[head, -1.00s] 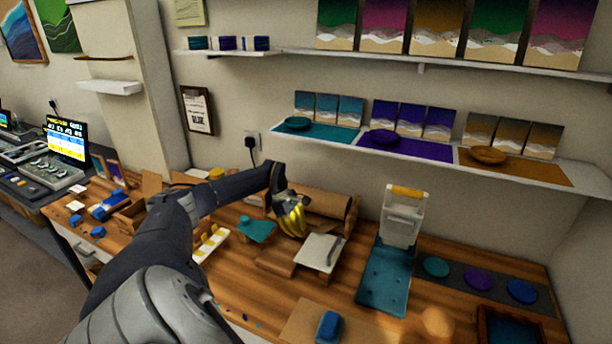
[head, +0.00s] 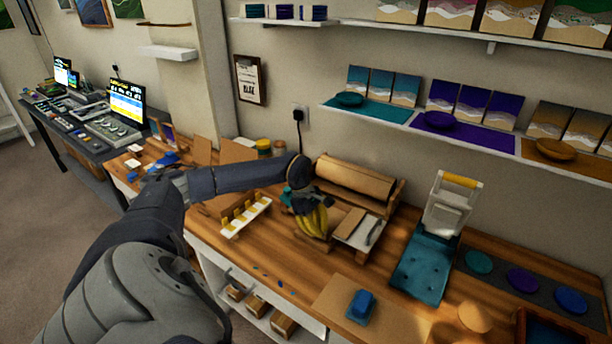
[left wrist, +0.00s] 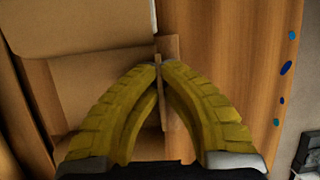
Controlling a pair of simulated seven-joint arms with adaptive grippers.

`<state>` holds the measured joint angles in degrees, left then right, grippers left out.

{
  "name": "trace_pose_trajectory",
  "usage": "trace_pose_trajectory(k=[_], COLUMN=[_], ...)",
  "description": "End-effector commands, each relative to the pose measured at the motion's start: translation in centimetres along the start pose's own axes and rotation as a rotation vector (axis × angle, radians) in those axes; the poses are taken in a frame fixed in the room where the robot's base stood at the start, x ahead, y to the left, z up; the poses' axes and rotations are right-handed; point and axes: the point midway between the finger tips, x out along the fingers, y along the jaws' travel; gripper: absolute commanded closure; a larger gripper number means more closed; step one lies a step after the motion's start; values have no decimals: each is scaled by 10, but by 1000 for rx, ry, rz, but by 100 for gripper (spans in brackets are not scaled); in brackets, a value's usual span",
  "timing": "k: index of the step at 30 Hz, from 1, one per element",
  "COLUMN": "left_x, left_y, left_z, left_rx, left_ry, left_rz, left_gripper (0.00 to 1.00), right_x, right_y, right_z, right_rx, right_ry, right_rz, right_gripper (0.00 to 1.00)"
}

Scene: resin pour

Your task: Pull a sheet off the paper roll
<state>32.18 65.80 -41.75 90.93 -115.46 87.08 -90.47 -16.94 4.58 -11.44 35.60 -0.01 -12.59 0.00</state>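The brown paper roll (head: 355,180) lies in a wooden holder at the back of the workbench, by the wall. Its brown paper (left wrist: 85,95) fills the left of the left wrist view, down to a straight edge. My left gripper (head: 314,232) is in front of the roll, pointing down. In the left wrist view its yellow fingers (left wrist: 157,66) come together at the paper's edge and appear to pinch it; the exact contact is small and partly hidden. My right gripper is not in view.
A white rack (head: 245,215) stands left. A blue block (head: 361,305) lies in front.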

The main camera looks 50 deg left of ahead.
Motion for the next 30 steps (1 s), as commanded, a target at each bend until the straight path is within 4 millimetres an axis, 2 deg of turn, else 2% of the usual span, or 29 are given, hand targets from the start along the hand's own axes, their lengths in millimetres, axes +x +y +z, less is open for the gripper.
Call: trace_pose_trajectory(k=[4,15,18,26,30], left_x=[4,6,5,3,-6], left_y=[-2,-4,-4,-2,-1], left_z=[7,8,8,8,7], left_rx=[12,12,12,13,13], left_ry=[1,1,1,2,3], left_rz=[-7,-14,-14,-8,-6], left_gripper=[100,100,86,86,86], right_x=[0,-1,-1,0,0], right_y=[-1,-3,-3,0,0], right_z=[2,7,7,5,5], right_rx=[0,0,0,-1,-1], right_ry=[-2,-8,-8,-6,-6], right_rz=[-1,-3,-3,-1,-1], right_gripper=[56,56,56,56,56])
